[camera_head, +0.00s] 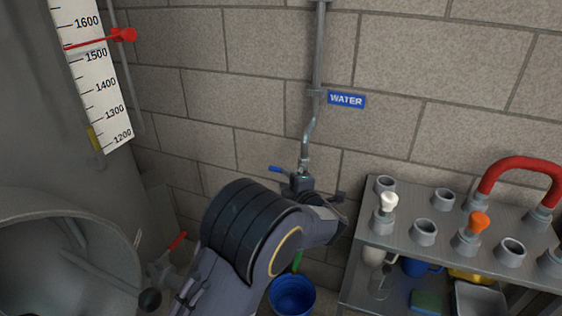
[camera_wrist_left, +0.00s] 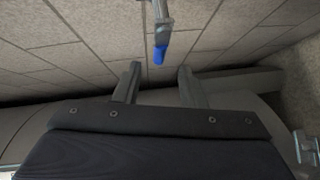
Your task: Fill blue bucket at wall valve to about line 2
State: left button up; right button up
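The wall valve (camera_head: 301,182) sits at the lower end of a grey pipe under a blue WATER sign (camera_head: 346,100). Its blue lever (camera_head: 276,169) points left in the head view. The blue bucket (camera_head: 292,297) stands below, partly hidden by my left arm. A green piece (camera_head: 297,262) shows above it; I cannot tell what it is. No bucket lines or water level are readable. My left gripper is beside the valve; in the left wrist view (camera_wrist_left: 158,74) its fingers are apart and empty, with a blue lever end (camera_wrist_left: 160,54) just beyond the tips. My right gripper is out of view.
A metal rack (camera_head: 392,243) with several sockets, a white and an orange plug and a red hose (camera_head: 520,165) stands at the right. At the left are a tank with a scale (camera_head: 97,85) and a round open hatch (camera_head: 65,255). A red-handled valve (camera_head: 177,241) sits low beside it.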

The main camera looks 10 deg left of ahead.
aim_at(278, 171)
pick_arm(q)
jog(key=x, duration=0.7)
jog(key=shift+w+a, duration=0.25)
jog(key=shift+w, duration=0.05)
jog(key=shift+c, duration=0.4)
grip_shut()
